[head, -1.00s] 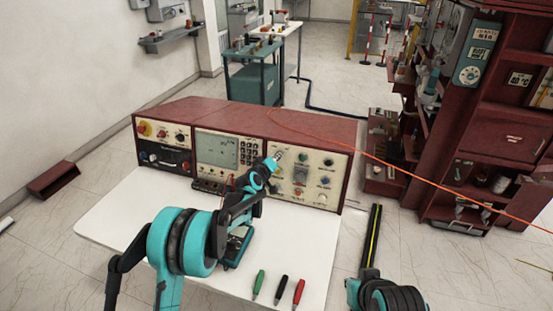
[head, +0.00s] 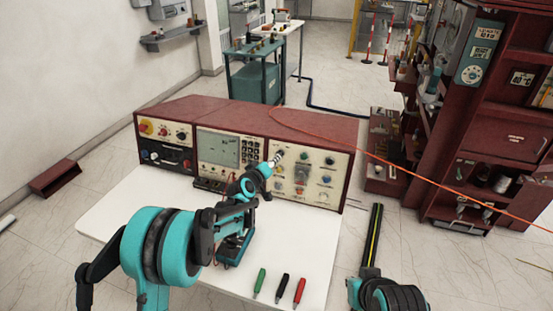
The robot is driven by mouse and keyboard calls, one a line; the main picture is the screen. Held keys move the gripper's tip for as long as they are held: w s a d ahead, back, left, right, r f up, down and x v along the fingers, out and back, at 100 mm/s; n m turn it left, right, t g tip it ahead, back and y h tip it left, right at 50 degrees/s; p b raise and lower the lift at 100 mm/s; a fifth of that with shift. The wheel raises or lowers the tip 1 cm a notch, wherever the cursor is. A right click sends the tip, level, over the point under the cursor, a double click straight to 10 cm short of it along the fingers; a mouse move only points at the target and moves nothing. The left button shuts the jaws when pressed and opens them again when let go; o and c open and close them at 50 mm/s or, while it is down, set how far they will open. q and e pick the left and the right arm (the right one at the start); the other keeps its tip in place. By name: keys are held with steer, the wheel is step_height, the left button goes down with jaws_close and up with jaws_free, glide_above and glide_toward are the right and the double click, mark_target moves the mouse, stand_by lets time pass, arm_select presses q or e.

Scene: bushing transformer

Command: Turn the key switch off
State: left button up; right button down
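The control console (head: 232,113) is a dark red box with cream front panels, standing at the back of the white table. Its right panel (head: 338,192) carries several knobs, buttons and small switches. I cannot single out the key switch; part of this panel's upper left is hidden behind my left gripper. My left gripper (head: 277,158) reaches up to that upper left area, close to the panel face. Whether it touches anything there, and whether its fingers are open or shut, is too small to tell. My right arm shows at the bottom right, but its gripper is not visible.
On the white table (head: 130,215) lie a green probe (head: 260,281), a black probe (head: 283,288) and a red probe (head: 299,291). A small teal device (head: 232,250) sits under my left forearm. An orange cable (head: 430,179) runs from the console to the right.

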arm_select(q)
steer(key=v, duration=0.6)
steer(key=s+a+r+m+g+y, duration=0.1)
steer(key=s+a+r+m+g, duration=0.1)
steer(key=s, duration=0.7)
steer(key=s+a+r+m+g+y, duration=0.1)
steer(key=s+a+r, duration=0.2)
steer(key=s, duration=0.6)
steer(key=s+a+f+g+y, duration=0.1)
steer(key=s+a+f, duration=0.1)
steer(key=s, duration=0.5)
steer(key=s+a+f+m+g+y, duration=0.1)
steer(key=s+a+f, duration=0.1)
steer(key=s, duration=0.6)
steer(key=s+a+f+m+g+y, duration=0.1)
steer(key=s+a+f, duration=0.1)
steer(key=s+a, duration=0.2)
steer(key=s, duration=0.3)
steer(key=shift+s+a+f+g, duration=0.15)
steer(key=shift+a+f+g, duration=0.05)
steer(key=shift+g, duration=0.2)
